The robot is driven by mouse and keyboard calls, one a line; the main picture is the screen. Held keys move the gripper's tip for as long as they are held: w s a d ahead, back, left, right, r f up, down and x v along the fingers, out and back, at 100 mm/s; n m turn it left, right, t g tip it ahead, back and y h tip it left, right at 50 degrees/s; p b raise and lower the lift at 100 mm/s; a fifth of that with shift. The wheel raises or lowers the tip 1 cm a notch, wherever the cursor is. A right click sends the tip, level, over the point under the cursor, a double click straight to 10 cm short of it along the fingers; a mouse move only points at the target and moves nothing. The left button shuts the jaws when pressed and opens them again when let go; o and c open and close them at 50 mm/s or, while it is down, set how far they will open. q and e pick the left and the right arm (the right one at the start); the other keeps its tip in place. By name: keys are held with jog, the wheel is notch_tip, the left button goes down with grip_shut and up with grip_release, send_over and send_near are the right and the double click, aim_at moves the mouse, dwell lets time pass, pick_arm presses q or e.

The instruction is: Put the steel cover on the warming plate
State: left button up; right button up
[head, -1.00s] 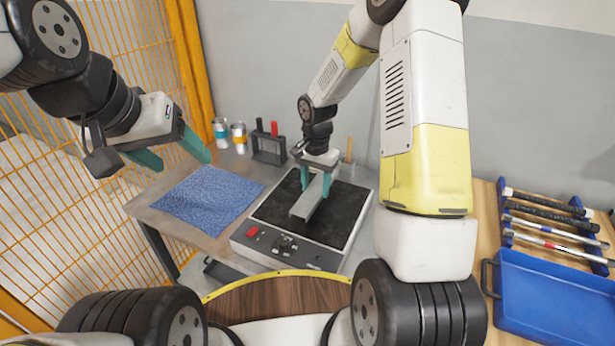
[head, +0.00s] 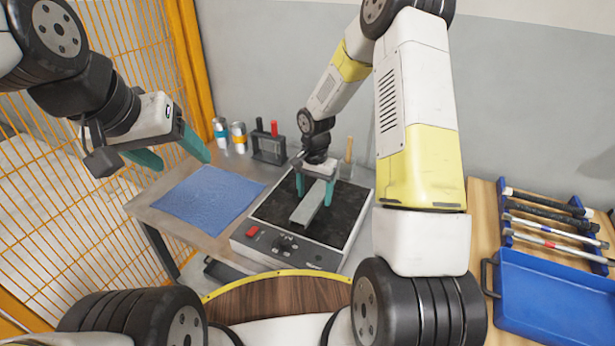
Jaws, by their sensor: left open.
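The steel cover (head: 307,206), a narrow grey channel-like piece, lies on the dark top of the warming plate (head: 273,209), which has a red switch and a knob on its front panel. My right gripper (head: 315,191) is over the far end of the cover, with its teal fingers apart on either side of it and a visible gap to the cover. My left gripper (head: 180,156) is open and empty, in the air above the left side of the bench.
A blue cloth (head: 207,200) lies on the bench left of the plate. Two cans (head: 238,137) and a small rack (head: 268,147) with a red-handled item stand behind. On the right are a blue tray (head: 553,300) and a rack of rods (head: 548,225). An orange mesh fence (head: 90,190) is at left.

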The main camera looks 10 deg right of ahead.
aim_at(315, 197)
notch_tip(315, 197, up, 13)
jog(key=s+d+r+n+t, duration=0.2)
jog(key=s+r+n+t, duration=0.15)
jog(key=s+r, duration=0.95)
jog(key=s+r+n+t+y, duration=0.2)
jog(key=s+r+n, duration=0.2)
jog(key=s, duration=0.6)
notch_tip(315, 197, up, 2)
jog(key=shift+s+t, duration=0.35)
jog(key=shift+s, duration=0.05)
jog(key=shift+s, duration=0.1)
